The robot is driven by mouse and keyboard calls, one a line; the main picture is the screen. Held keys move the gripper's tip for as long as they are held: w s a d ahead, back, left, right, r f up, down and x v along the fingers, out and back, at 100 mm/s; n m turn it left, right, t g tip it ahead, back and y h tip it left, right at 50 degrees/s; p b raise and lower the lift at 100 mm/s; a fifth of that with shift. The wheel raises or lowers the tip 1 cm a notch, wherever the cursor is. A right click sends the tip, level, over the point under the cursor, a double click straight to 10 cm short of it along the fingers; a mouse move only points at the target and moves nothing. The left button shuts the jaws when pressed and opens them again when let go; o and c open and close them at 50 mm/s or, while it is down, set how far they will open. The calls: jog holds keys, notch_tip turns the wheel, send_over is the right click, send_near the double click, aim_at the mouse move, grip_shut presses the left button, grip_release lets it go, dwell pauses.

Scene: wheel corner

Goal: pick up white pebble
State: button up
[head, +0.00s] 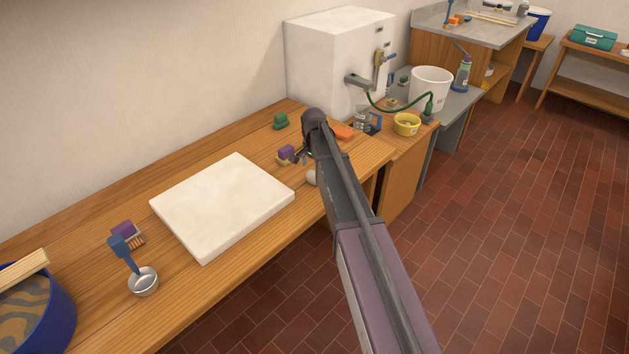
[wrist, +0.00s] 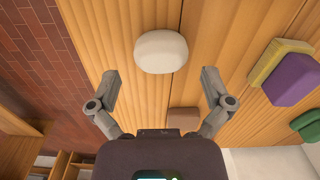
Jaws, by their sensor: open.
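The white pebble (wrist: 161,51) lies on the wooden bench in the wrist view, smooth and rounded. In the head view the pebble (head: 311,178) shows only in part beside my arm, which hides the rest. My gripper (wrist: 160,78) is open and empty, its two fingers spread wide. The pebble lies just beyond the fingertips, roughly centred between them, and does not appear to be touched. In the head view my gripper (head: 303,156) is over the bench, largely hidden by my arm.
A purple and yellow block (wrist: 292,78) lies right of the pebble, with a green object (wrist: 309,124) beyond it. A small brown block (wrist: 183,118) lies below the pebble in the wrist view. A white slab (head: 222,205) covers the bench to the left. The bench edge is near the pebble.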

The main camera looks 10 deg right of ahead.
aim_at(313, 172)
jog(key=shift+w+f+b, duration=0.1)
jog(key=shift+f+b, duration=1.35)
jog(key=shift+f, duration=0.3)
jog(key=c, duration=1.1)
